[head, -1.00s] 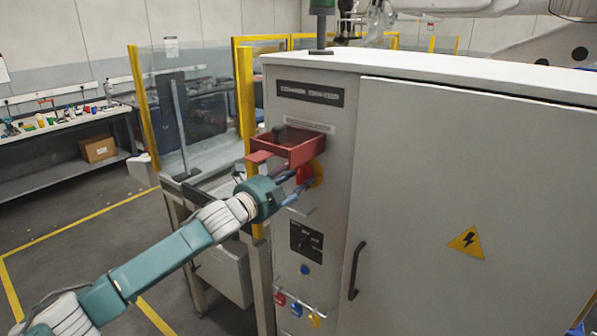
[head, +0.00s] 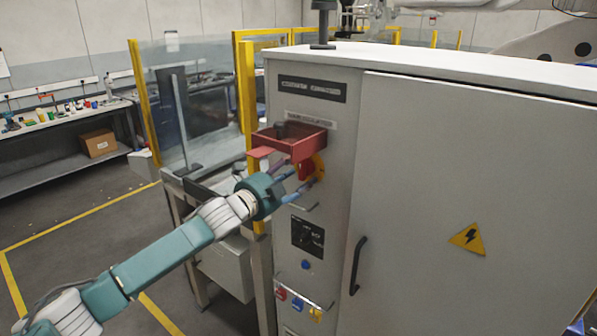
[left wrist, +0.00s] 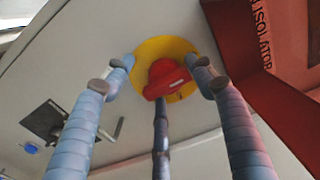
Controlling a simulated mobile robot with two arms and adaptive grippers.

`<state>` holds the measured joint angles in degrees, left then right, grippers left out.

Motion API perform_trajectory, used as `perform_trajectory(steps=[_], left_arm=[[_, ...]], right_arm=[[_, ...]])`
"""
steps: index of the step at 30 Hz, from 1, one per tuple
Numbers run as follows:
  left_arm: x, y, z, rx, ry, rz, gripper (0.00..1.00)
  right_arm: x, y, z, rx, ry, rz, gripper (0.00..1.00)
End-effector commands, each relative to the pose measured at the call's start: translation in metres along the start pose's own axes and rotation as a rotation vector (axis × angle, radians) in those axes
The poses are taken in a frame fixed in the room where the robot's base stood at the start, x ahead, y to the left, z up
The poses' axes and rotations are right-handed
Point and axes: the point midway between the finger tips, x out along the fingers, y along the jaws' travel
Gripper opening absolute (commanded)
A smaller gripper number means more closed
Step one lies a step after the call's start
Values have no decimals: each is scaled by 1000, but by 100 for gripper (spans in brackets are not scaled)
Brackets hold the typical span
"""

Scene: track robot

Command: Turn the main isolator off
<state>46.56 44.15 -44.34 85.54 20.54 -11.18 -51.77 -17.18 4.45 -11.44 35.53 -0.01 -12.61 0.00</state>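The main isolator is a red rotary handle (head: 306,170) on a yellow round plate (head: 318,166), on the narrow face of the grey cabinet. My left gripper (head: 301,183) is at the handle, its fingers pointing at the cabinet. In the left wrist view the red handle (left wrist: 166,78) sits between the spread fingers of my left gripper (left wrist: 160,82) in front of the yellow plate (left wrist: 163,50). Gaps show beside the handle, and the lower middle finger reaches its underside; contact is unclear. The handle's exact position is hard to read. My right gripper is out of view.
A red open-topped box (head: 290,140) juts out just above the handle. Below are a black switch panel (head: 307,237), a blue button (head: 305,265) and hanging coloured padlocks (head: 297,304). The cabinet door (head: 450,180) has a black handle (head: 357,266). A stack lamp (head: 322,22) stands on top.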

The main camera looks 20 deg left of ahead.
Motion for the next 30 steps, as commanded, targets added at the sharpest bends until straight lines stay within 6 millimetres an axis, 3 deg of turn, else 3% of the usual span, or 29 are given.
perform_trajectory(steps=[6, 10, 21, 30], left_arm=[[-1, -2, 0, 0, 1, -4, 55], [-12, -2, 0, 2, 1, -4, 55], [-88, 1, 1, 2, 0, 1, 55], [-118, 0, 1, -1, -1, 0, 55]], right_arm=[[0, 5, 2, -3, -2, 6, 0], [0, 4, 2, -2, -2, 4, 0], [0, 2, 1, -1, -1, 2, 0], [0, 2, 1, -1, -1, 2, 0]])
